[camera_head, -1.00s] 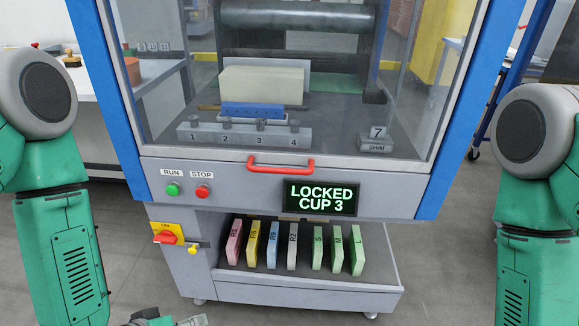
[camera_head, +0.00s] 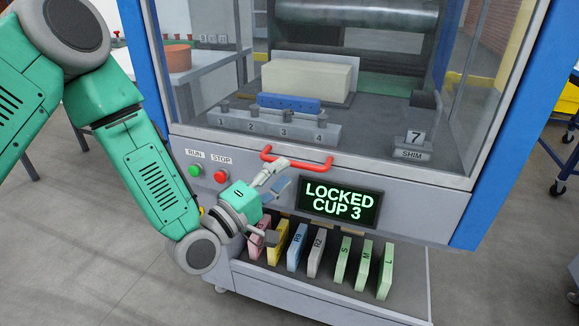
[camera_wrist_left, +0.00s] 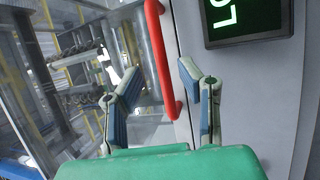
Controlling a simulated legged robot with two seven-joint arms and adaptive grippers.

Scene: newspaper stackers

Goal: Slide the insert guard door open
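The insert guard door (camera_head: 385,150) is a clear panel on the front of the blue and grey machine. It appears shut. Its red bar handle (camera_head: 299,163) runs along the bottom edge. My left gripper (camera_head: 279,175) is just below the handle's left half in the head view. In the left wrist view, my gripper (camera_wrist_left: 159,76) has its two blue-padded fingers spread apart, with the red handle (camera_wrist_left: 161,60) showing between them. No contact is clear. A display (camera_head: 340,203) below the door reads "LOCKED CUP 3". My right gripper is not in view.
A green RUN button (camera_head: 195,170) and red STOP button (camera_head: 221,176) sit left of the handle. Below is a shelf (camera_head: 400,290) of labelled coloured plates. Behind the door are numbered cups (camera_head: 270,127), a blue bar, a pale block and a shim holder (camera_head: 408,150).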

